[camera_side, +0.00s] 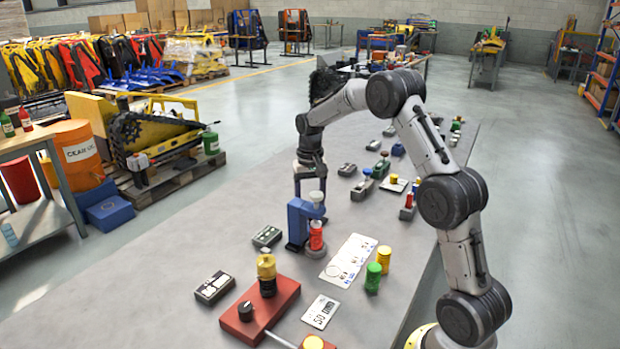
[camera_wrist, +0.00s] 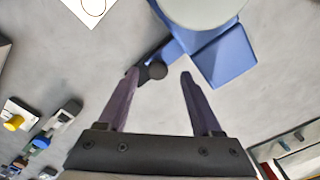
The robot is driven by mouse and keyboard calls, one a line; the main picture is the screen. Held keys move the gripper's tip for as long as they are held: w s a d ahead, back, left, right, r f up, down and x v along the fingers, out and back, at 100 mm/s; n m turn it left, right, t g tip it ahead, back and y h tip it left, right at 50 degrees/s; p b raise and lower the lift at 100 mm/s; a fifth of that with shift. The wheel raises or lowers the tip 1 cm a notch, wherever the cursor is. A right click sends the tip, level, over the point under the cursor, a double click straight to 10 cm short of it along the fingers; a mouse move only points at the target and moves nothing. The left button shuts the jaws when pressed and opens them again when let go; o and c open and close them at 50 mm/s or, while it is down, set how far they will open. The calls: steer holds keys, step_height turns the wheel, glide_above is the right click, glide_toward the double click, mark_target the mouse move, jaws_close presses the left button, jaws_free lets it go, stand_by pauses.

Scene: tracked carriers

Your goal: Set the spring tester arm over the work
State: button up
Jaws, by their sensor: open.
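The spring tester (camera_side: 297,222) stands on the grey table in the side view, a blue body with a pale round cap (camera_side: 316,197) on top. A red cylinder (camera_side: 316,238) stands upright at its front on a round grey base. My gripper (camera_side: 309,182) is right behind and above the tester. In the wrist view the blue body (camera_wrist: 222,58) and a large pale disc (camera_wrist: 200,8) lie ahead of my gripper (camera_wrist: 159,74).
A printed sheet (camera_side: 348,260), a green cylinder (camera_side: 373,278) and a yellow one (camera_side: 384,259) are right of the tester. A red block (camera_side: 260,312) with knobs and a dark box (camera_side: 214,288) are nearer. Several small devices (camera_side: 364,186) lie farther back.

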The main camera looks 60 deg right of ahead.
step_height(320, 180, up, 11)
steer(key=shift+r, duration=0.15)
stand_by(0.4)
